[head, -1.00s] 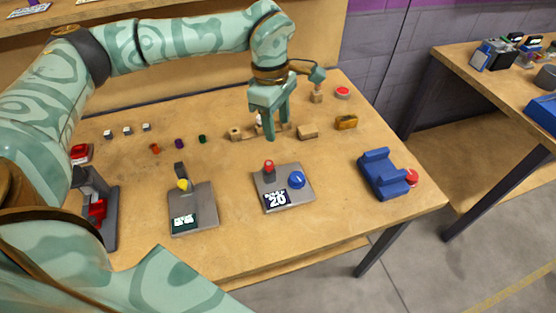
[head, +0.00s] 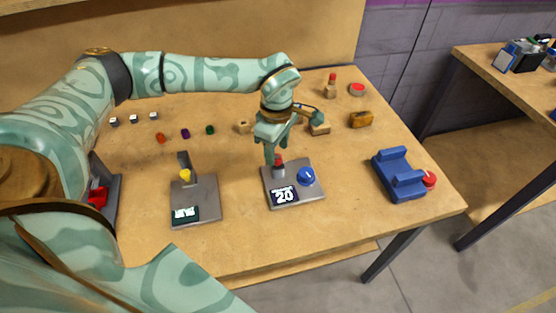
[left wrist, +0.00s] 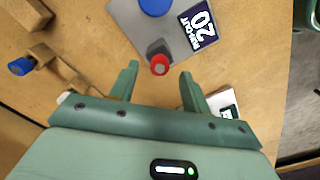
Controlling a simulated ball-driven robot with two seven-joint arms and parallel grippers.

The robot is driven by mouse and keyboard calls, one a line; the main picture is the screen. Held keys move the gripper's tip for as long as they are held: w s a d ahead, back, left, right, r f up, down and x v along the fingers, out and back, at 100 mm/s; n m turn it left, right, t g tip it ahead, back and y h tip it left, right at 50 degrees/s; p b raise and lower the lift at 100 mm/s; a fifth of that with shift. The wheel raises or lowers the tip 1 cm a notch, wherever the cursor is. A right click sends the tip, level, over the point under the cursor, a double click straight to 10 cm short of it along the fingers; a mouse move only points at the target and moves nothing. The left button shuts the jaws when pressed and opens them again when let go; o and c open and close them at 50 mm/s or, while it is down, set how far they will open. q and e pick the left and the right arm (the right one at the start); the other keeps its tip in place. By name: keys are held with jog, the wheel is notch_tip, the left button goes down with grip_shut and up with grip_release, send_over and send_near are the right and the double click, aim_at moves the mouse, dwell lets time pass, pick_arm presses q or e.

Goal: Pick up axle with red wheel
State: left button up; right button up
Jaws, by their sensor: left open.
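A red-topped upright piece (head: 279,162) stands on a grey plate with a "20" display (head: 306,193); it looks like the axle with the red wheel. In the left wrist view its round red top (left wrist: 160,65) lies between and just beyond my open fingertips. My left gripper (head: 273,152) is open and empty, right at this piece and partly in front of it in the head view; it also shows in the left wrist view (left wrist: 158,75). Another small red-topped piece stands on a wooden block (head: 331,91) at the back right. My right gripper is not in view.
A blue knob (head: 306,176) sits on the same plate. A grey plate with a yellow-topped piece (head: 208,192) is to the left. A blue cradle (head: 398,176) is on the right. Several small coloured pieces and wooden blocks lie behind. The front table strip is clear.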

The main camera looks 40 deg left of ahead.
aim_at(277, 165)
pick_arm(q)
notch_tip(277, 165, down, 3)
jog(key=shift+r, duration=0.3)
grip_shut()
jog(key=shift+r, duration=0.1)
